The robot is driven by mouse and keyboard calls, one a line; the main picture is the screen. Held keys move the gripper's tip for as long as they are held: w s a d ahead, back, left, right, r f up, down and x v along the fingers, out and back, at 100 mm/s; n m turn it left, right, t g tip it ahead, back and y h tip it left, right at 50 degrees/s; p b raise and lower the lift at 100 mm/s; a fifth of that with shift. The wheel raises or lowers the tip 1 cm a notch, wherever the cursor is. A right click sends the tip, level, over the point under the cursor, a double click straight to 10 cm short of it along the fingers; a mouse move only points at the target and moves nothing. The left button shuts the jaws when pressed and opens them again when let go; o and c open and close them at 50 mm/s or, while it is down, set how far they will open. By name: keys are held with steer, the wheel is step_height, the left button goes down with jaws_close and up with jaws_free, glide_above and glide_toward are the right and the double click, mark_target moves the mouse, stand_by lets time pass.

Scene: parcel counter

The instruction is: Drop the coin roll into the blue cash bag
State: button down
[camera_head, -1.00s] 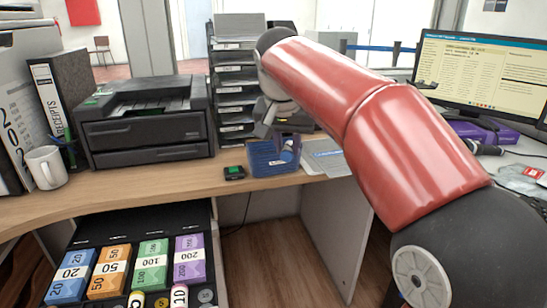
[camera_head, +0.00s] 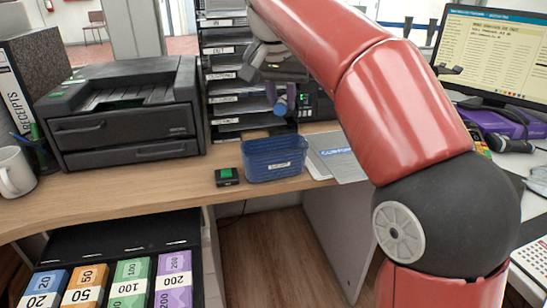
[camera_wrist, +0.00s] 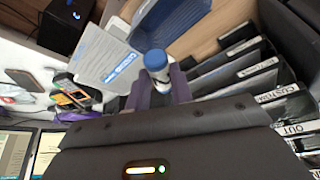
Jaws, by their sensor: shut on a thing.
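The blue cash bag (camera_head: 274,158) stands open on the wooden counter, with a small white label on its front. It also shows in the wrist view (camera_wrist: 168,20), partly cut off at the top. My gripper (camera_head: 281,96) is above the bag, with a clear gap between them. It is shut on the coin roll (camera_head: 281,107), a small cylinder with a blue end. In the wrist view the coin roll (camera_wrist: 156,62) shows its blue end and pale side between the fingers.
A small black device (camera_head: 227,177) is left of the bag, and printed leaflets (camera_head: 337,160) lie to its right. A paper-tray stack (camera_head: 224,75) stands behind, with a printer (camera_head: 122,110) at left. An open cash drawer (camera_head: 125,240) holds banknote bundles below.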

steer(key=shift+f+b, duration=0.8)
steer(key=shift+f, duration=0.95)
steer(key=c, duration=1.1)
jaws_free()
steer(key=shift+c, duration=0.2)
steer(key=p+v, duration=0.1)
steer(key=v, duration=0.6)
steer(key=shift+p, duration=0.3)
steer(key=shift+s+r, duration=0.2)
steer(key=shift+r, duration=0.15)
